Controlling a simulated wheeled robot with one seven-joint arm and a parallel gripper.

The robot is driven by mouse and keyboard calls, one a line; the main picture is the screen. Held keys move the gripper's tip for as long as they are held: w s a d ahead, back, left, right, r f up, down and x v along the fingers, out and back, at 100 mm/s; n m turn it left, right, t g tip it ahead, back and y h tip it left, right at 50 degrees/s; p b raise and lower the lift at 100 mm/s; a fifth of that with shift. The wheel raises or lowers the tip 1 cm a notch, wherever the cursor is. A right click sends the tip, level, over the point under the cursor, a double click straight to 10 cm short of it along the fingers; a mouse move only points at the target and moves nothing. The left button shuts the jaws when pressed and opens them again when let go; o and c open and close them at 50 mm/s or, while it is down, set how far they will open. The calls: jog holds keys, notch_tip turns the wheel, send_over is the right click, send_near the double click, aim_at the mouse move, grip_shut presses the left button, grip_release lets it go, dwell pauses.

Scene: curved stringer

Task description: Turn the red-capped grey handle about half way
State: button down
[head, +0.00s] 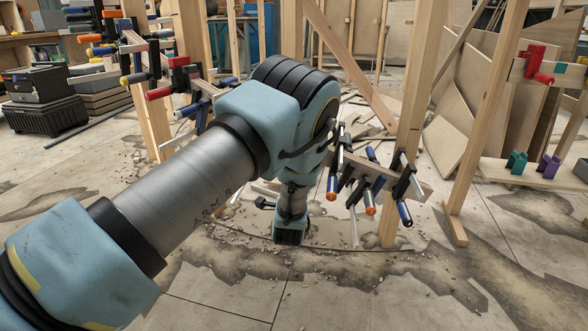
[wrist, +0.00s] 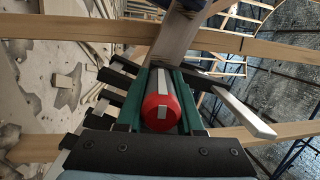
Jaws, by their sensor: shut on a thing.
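In the wrist view the red-capped grey handle (wrist: 160,105) lies between the two dark green fingers of my gripper (wrist: 161,88). The round red cap faces the camera, and a pale grey stripe runs across it. The fingers are shut on the handle's sides. The grey part of the handle is mostly hidden behind the cap and fingers. In the head view my arm crosses the middle of the picture, and I cannot make out the gripped handle there.
In the wrist view a pale metal bar (wrist: 238,108) juts out right of my gripper. In the head view several clamps with orange and blue handles (head: 371,195) hang right of my wrist on a curved wooden piece. A wooden post (head: 416,95) stands close by.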

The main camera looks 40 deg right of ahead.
dwell(0.4)
jog(key=c, duration=0.5)
grip_release()
jog(key=shift+c, duration=0.2)
jog(key=p+v, duration=0.2)
jog(key=v, duration=0.9)
jog(key=shift+w+p, duration=0.1)
jog(key=shift+p, duration=0.2)
jog(key=r+v, duration=0.1)
jog(key=v, duration=0.5)
jog(key=shift+w+a+f+p, duration=0.35)
jog(key=shift+a+f+p, duration=0.05)
jog(key=shift+f, duration=0.05)
